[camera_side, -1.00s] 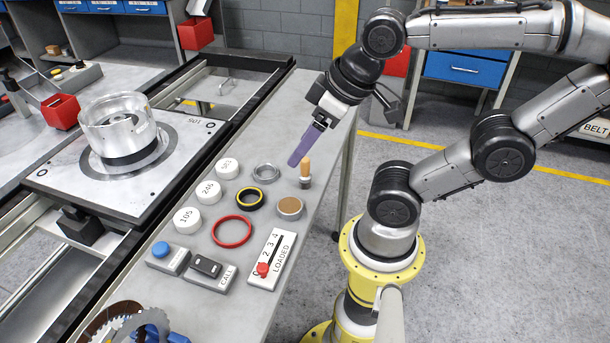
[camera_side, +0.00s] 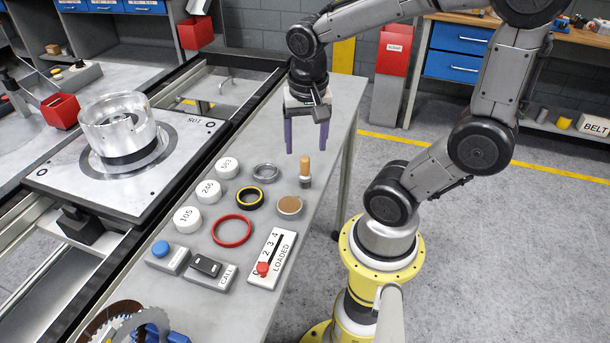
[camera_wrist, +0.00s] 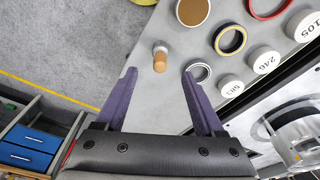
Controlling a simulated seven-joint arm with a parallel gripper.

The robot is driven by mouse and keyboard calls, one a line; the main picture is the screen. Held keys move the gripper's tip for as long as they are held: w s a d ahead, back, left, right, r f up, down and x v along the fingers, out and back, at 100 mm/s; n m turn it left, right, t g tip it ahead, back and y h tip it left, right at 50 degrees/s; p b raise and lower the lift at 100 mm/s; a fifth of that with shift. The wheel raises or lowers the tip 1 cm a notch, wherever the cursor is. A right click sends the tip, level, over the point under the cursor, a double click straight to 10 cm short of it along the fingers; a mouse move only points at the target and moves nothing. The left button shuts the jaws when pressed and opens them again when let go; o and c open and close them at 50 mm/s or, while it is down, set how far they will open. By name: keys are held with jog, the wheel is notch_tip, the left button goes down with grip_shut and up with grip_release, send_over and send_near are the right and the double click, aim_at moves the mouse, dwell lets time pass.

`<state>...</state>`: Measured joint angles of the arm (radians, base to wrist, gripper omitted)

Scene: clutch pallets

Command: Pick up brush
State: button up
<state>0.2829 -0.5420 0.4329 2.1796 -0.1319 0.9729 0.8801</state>
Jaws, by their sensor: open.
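In the wrist view the brush (camera_wrist: 160,57) lies ahead of and between the fingertips of my gripper (camera_wrist: 159,70). The fingers do not touch it.
Close to the brush are the brown-topped tin (camera_side: 289,206), a metal ring (camera_side: 265,172), a black-yellow ring (camera_side: 249,197) and a red ring (camera_side: 232,231). White numbered discs (camera_side: 208,191) stand to the left. The table behind is clear.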

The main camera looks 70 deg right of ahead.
aim_at(305, 171)
jog(key=f, duration=0.3)
jog(key=d+f, duration=0.1)
jog(key=f, duration=0.5)
jog(key=shift+w+d+f, duration=0.25)
jog(key=shift+w, duration=0.15)
jog(key=shift+c, duration=0.3)
grip_shut()
